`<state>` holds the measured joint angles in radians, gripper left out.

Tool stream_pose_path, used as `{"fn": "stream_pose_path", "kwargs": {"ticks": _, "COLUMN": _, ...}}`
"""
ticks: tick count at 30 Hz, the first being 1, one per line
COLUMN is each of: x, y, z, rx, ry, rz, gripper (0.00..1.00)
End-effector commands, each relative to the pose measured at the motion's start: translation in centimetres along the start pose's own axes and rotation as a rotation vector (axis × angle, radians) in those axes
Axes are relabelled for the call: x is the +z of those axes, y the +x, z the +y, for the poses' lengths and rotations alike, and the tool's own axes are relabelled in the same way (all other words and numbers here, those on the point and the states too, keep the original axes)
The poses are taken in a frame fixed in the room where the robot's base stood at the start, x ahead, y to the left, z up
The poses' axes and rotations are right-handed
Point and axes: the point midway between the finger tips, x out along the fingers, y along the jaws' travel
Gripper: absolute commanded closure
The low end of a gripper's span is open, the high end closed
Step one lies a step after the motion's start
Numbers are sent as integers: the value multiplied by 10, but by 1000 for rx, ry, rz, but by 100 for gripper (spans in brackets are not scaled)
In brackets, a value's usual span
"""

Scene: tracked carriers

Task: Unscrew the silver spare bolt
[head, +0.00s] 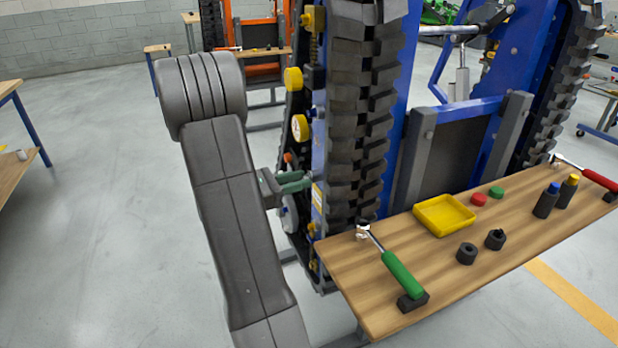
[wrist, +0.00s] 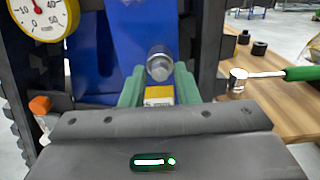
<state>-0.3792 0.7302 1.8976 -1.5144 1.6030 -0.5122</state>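The silver bolt (wrist: 159,68) shows in the wrist view, on the blue frame of the tracked carrier, with a yellow label (wrist: 159,95) below it. My gripper (wrist: 159,78) has one green finger at each side of the bolt. The fingers are apart, with the bolt head filling most of the gap between their tips. I cannot tell whether they press on it. In the head view my gripper (head: 305,181) reaches the left side of the carrier between its tracks and the yellow fittings; the bolt is hidden there.
A gauge (wrist: 38,14) and an orange knob (wrist: 40,105) lie left of my fingers. A wooden bench (head: 357,290) at right carries a yellow tray (head: 444,214), a green-handled tool (head: 400,272) and small black parts.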

Motion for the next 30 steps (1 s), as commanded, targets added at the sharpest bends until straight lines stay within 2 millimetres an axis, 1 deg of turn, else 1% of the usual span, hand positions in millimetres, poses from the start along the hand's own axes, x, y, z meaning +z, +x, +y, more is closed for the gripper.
{"fn": "stream_pose_path", "kwargs": {"ticks": 1, "x": 0, "y": 0, "z": 0, "rx": 0, "ry": 0, "rz": 0, "gripper": 83}}
{"fn": "stream_pose_path", "kwargs": {"ticks": 3, "x": 0, "y": 0, "z": 0, "rx": 0, "ry": 0, "rz": 0, "gripper": 97}}
{"fn": "stream_pose_path", "kwargs": {"ticks": 4, "x": 0, "y": 0, "z": 0, "rx": 0, "ry": 0, "rz": 0, "gripper": 100}}
{"fn": "stream_pose_path", "kwargs": {"ticks": 8, "x": 0, "y": 0, "z": 0, "rx": 0, "ry": -4, "rz": 0, "gripper": 100}}
{"fn": "stream_pose_path", "kwargs": {"ticks": 11, "x": 4, "y": 0, "z": 0, "rx": 0, "ry": -41, "rz": 0, "gripper": 100}}
{"fn": "stream_pose_path", "kwargs": {"ticks": 14, "x": 7, "y": 0, "z": 0, "rx": 0, "ry": -113, "rz": 1, "gripper": 100}}
{"fn": "stream_pose_path", "kwargs": {"ticks": 30, "x": 6, "y": 0, "z": 0, "rx": 0, "ry": -535, "rz": 0, "gripper": 100}}
